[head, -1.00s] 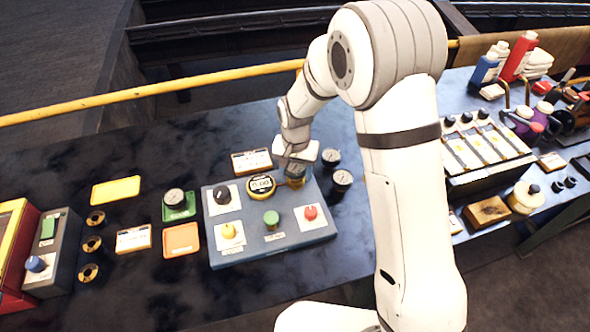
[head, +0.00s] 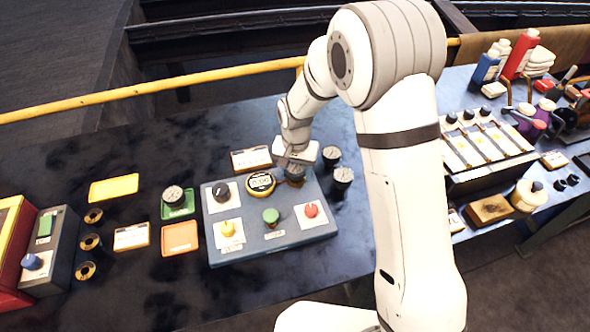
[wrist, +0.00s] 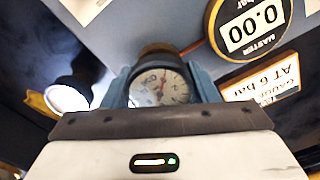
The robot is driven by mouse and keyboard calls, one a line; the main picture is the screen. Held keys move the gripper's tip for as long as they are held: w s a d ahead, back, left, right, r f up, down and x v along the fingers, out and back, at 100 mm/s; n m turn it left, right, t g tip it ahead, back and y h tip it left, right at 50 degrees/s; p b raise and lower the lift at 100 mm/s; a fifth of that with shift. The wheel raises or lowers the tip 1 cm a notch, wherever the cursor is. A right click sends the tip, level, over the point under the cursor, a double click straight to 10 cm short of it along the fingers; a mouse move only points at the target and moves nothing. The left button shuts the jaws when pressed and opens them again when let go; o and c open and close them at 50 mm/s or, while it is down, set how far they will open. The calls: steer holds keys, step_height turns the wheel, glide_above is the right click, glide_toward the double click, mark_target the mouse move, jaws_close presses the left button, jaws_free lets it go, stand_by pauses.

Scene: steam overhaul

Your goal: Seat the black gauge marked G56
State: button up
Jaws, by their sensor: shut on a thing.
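A dark-rimmed gauge with a white dial (wrist: 160,86) sits between my gripper's blue fingers in the wrist view. Its small, upside-down marking is hard to read and may be G56. My gripper (head: 297,168) is shut on this gauge at the back right of the blue-grey test panel (head: 245,250). A brass fitting (wrist: 158,48) shows just beyond the gauge in the wrist view. I cannot tell whether the gauge is fully down in it. The round yellow-rimmed master gauge (head: 261,184) is just left of my gripper; it also shows in the wrist view (wrist: 250,25).
Two loose gauges (head: 331,155) (head: 342,177) stand close right of my gripper. Another gauge (head: 173,195) stands on a green tray (head: 178,212). Yellow (head: 114,188) and orange (head: 180,239) trays and brass sockets (head: 90,242) lie left. Knobs, including a red one (head: 311,210), rise from the panel.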

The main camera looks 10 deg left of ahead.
steer(key=shift+f+b, duration=0.25)
steer(key=shift+b, duration=0.1)
stand_by(0.3)
steer(key=o, duration=1.2)
steer(key=shift+c, duration=0.2)
steer(key=shift+o, duration=0.3)
steer(key=shift+o, duration=1.2)
steer(key=shift+r+p, duration=1.85)
steer(key=shift+r, duration=1.5)
